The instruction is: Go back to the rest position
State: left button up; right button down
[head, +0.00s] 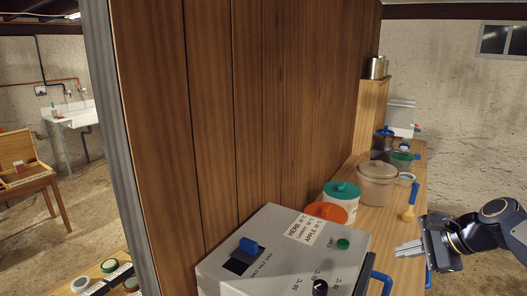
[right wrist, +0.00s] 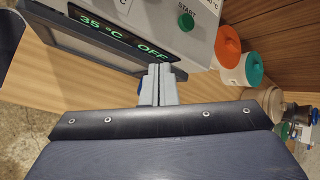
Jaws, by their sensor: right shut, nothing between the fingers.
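My right gripper (head: 408,248) is at the lower right of the head view, beside the front edge of the wooden counter (head: 384,220). Its fingers are together with nothing between them. In the right wrist view the closed fingers (right wrist: 158,84) point toward the front of a grey machine, with a counter strip below it. A small blue part shows just behind the fingers; I cannot tell whether they touch it. My left gripper is not in view.
The grey machine (head: 262,250) has a green START button (head: 343,244) and a display (right wrist: 120,36) reading 35 °C and OFF. Jars with orange (head: 327,212) and teal (head: 342,189) lids and a beige pot (head: 376,184) stand behind it. A wooden wall (head: 240,100) rises left. Floor right of the counter looks clear.

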jog(key=s+a+f+n, duration=0.3)
jog(key=s+n, duration=0.2)
jog(key=s, duration=0.3)
jog(key=s+a+f+n+h+b, duration=0.1)
jog(key=s+a+f+n, duration=0.3)
jog(key=s, duration=0.5)
jog(key=s+a+f+n+g+h, duration=0.1)
jog(key=s+a+f+n, duration=0.3)
jog(key=s+n, duration=0.3)
jog(key=shift+s, duration=1.05)
